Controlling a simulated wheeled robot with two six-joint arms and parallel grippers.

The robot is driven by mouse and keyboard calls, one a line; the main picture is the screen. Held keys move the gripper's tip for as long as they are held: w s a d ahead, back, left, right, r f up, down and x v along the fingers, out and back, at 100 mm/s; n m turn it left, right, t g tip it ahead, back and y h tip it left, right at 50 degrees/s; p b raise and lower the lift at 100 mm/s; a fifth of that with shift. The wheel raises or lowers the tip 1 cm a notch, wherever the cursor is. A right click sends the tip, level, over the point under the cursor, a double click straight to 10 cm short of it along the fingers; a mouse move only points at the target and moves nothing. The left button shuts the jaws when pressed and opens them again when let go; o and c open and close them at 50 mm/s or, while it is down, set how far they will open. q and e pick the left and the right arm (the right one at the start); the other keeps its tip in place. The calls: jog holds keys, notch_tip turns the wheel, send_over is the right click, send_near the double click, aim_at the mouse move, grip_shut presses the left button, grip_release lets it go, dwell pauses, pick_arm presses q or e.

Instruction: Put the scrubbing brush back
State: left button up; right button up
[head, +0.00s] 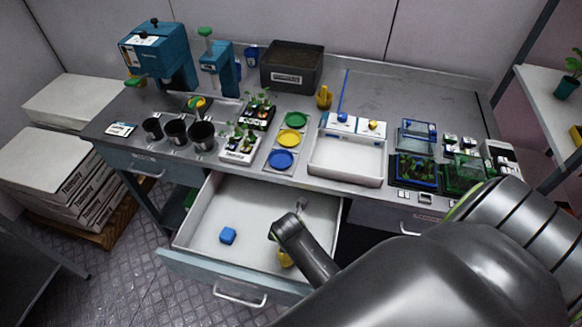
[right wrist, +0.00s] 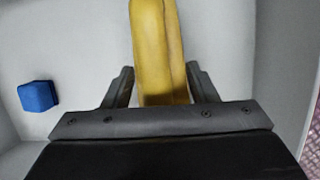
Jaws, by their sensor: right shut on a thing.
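My right gripper (right wrist: 160,95) is shut on a long yellow piece (right wrist: 158,45), which I take to be the scrubbing brush; no bristles show. In the head view a bit of the yellow piece (head: 285,259) shows beside my dark wrist, low inside the open drawer (head: 205,207). My arm hides most of it and the fingers there. In the right wrist view the piece runs forward between the two fingers over the pale drawer floor. I cannot tell whether it touches the floor. My left gripper is not in view.
A blue block (head: 228,236) lies in the drawer to the left; a small grey thing (head: 301,204) shows near its back. The counter holds black pots (head: 175,133), coloured discs (head: 289,138), a white tray (head: 345,165), a dark bin (head: 292,67) and a yellow item (head: 324,97).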

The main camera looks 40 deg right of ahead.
jog(key=shift+f, duration=0.2)
jog(key=o, duration=1.3)
jog(key=shift+f, duration=0.1)
jog(key=v, duration=1.2)
jog(key=shift+p, duration=0.35)
